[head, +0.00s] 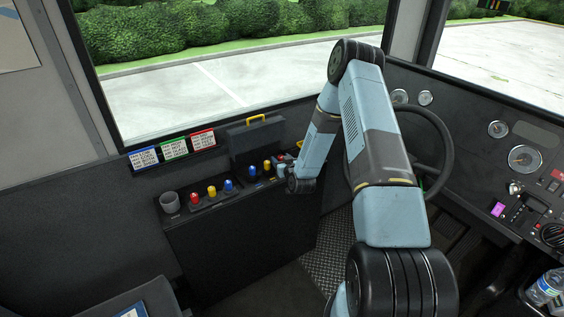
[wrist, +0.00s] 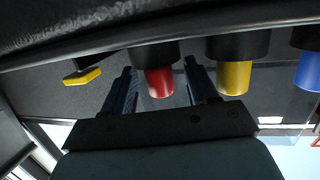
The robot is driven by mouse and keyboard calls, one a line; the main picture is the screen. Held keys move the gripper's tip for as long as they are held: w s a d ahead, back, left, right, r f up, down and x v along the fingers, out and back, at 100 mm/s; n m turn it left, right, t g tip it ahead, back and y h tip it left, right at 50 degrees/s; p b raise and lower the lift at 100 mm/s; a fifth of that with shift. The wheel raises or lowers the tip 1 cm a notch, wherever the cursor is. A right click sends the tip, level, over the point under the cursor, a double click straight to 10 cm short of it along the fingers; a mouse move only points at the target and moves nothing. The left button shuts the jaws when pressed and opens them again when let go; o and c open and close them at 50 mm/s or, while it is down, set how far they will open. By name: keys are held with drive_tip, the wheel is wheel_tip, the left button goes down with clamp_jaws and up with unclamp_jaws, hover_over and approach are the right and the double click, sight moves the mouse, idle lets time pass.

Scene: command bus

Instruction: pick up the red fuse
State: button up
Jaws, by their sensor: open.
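In the wrist view the red fuse (wrist: 158,82) sits in a black holder between the two fingers of my gripper (wrist: 159,72). The fingers are apart, one on each side of it, with dark gaps showing. A yellow fuse (wrist: 235,78) and a blue fuse (wrist: 308,70) stand to the right, outside the fingers. In the head view my gripper (head: 287,168) is at the right end of the far fuse row, beside a yellow fuse (head: 266,166) and a blue fuse (head: 252,171). It mostly hides the red fuse there.
A nearer row holds another red fuse (head: 194,198), a yellow one and a blue one, beside a grey cup (head: 169,202). A black case (head: 255,138) with a yellow handle stands behind the far row. The steering wheel (head: 440,150) is to the right of the gripper.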

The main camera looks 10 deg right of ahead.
drive_tip(key=shift+w+f, duration=0.1)
drive_tip(key=shift+w, duration=0.25)
drive_tip(key=c, duration=1)
